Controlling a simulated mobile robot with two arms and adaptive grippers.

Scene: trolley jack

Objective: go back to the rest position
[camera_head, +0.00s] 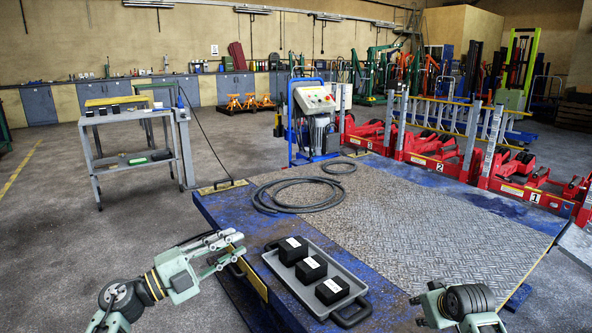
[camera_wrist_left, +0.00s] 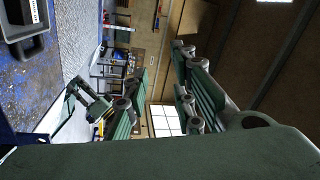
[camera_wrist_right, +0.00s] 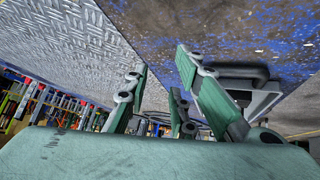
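My left gripper (camera_head: 238,246) is at the lower left in the head view, beside the near left edge of the blue platform. Its two fingers stand apart with nothing between them, as the left wrist view (camera_wrist_left: 160,60) also shows. My right gripper is at the lower right in the head view, mostly hidden behind its own wrist. In the right wrist view (camera_wrist_right: 160,62) its fingers are apart and empty above the platform. A grey tray (camera_head: 262,258) with three black boxes (camera_head: 311,268) lies on the platform between the two grippers, apart from both.
The blue platform (camera_head: 225,205) has a tread-plate top (camera_head: 430,210) and a coiled hose (camera_head: 268,200). A grey trolley (camera_head: 135,160) with black boxes stands at the left. A control cart (camera_head: 316,105) and red lift columns (camera_head: 440,158) stand behind. Open floor lies at the left.

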